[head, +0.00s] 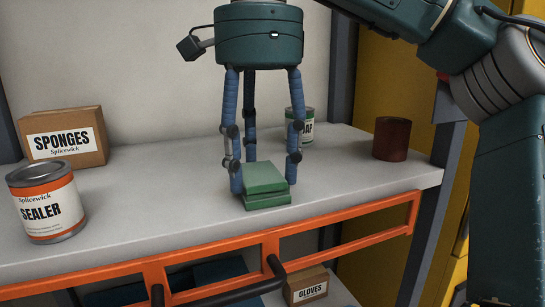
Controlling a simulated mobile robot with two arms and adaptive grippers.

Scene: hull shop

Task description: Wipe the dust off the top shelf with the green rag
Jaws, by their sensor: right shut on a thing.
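The green rag (266,182), a folded block-like pad, is at the front middle of the top shelf (340,185). My right gripper (264,170) comes down from above and is shut on the rag, its blue fingers on either side of it. The rag is at the shelf surface near the front edge; whether it presses on the surface is hard to tell. The shelf top is light grey, and no clear dust patch stands out. My left gripper is not in view.
A sponges box (62,140) and a sealer can (47,203) stand at left. A can (300,127) is partly hidden behind my fingers. A brown cylinder (392,139) stands at right. An orange rail (220,257) runs below the edge; a gloves box (306,287) sits lower.

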